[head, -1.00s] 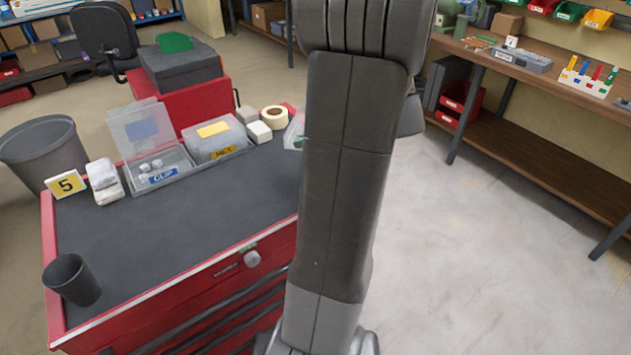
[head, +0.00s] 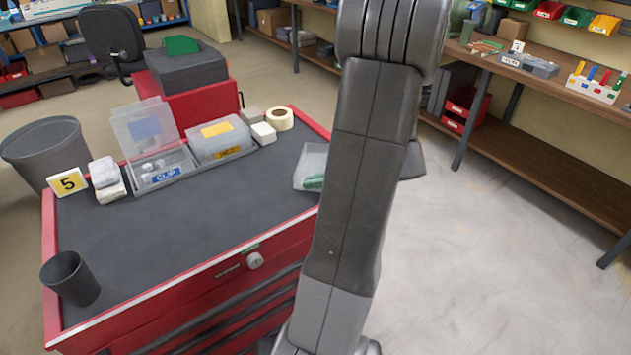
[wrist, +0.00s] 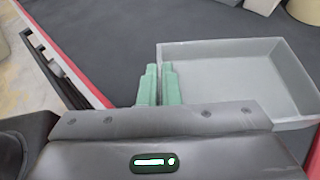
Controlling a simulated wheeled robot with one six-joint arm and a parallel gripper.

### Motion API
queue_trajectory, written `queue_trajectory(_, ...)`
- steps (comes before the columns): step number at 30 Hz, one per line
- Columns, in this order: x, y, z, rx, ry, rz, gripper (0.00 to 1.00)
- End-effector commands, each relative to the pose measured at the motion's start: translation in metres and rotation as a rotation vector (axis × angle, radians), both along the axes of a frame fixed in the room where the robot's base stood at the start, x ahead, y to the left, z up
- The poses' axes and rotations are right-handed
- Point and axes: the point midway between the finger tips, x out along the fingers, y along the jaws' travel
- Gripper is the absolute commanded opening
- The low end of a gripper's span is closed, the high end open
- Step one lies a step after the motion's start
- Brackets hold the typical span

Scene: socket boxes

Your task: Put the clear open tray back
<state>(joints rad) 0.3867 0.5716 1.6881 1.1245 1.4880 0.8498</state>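The clear open tray (head: 309,160) is at the right edge of the red cabinet's dark top, partly hidden by my arm. In the wrist view the tray (wrist: 225,85) is empty and lies to the right of my fingers. My gripper (wrist: 160,85) has two green fingers close together, one on each side of the tray's left wall. It is shut on that wall. A green fingertip also shows through the tray in the head view (head: 314,183). I cannot tell how high the tray is above the top.
A shallow holder carries an open box labelled CLIP (head: 160,165) and a closed box labelled HEX (head: 217,140). A white block (head: 263,133) and a tape roll (head: 279,118) stand beside it. A dark cup (head: 70,278) is at front left. The middle top is clear.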

Motion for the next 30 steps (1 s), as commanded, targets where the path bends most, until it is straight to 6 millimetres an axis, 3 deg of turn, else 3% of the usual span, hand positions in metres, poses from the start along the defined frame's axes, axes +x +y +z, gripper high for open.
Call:
queue_trajectory(7,0.000,0.000,-0.003,0.000,-0.001,-0.001,0.00)
queue_trajectory(11,0.000,0.000,-0.002,0.000,-0.001,-0.001,0.25)
queue_trajectory(21,0.000,0.000,0.002,0.000,-0.001,-0.001,0.25)
queue_trajectory(26,-0.002,-0.020,0.009,-0.001,-0.003,-0.004,0.25)
queue_trajectory(30,-0.007,-0.049,0.021,-0.003,-0.004,-0.005,0.25)
